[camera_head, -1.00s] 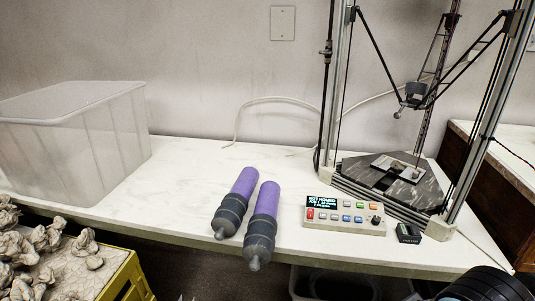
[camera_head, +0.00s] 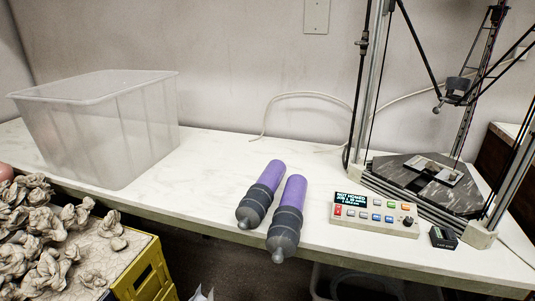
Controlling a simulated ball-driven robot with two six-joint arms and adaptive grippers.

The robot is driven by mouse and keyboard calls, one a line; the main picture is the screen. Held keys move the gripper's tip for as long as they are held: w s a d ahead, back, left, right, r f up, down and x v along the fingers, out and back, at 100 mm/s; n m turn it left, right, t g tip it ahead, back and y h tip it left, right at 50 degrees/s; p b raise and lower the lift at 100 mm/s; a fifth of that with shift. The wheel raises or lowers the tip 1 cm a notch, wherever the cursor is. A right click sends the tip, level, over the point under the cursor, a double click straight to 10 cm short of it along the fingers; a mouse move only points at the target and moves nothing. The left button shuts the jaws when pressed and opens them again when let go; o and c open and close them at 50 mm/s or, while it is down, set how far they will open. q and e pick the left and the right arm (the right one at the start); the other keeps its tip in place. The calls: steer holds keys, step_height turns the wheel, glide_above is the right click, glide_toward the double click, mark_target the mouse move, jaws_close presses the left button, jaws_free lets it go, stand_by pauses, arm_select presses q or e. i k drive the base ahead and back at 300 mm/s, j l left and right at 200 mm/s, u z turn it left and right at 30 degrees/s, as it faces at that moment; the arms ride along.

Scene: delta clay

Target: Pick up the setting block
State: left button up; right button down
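A small black block (camera_head: 443,237) with faint light lettering, which looks like the setting block, lies on the white worktop near its front edge. It sits to the right of the control box (camera_head: 375,214) and in front of the delta printer's base (camera_head: 385,191). The block is in plain sight and nothing holds it. Neither of my grippers shows in the head view.
Two purple and dark grey cartridges (camera_head: 274,178) (camera_head: 294,194) lie left of the control box, tips over the front edge. A clear plastic bin (camera_head: 95,140) stands at the left.

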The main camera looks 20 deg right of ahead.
mark_target(433, 169)
steer(key=z, duration=1.55)
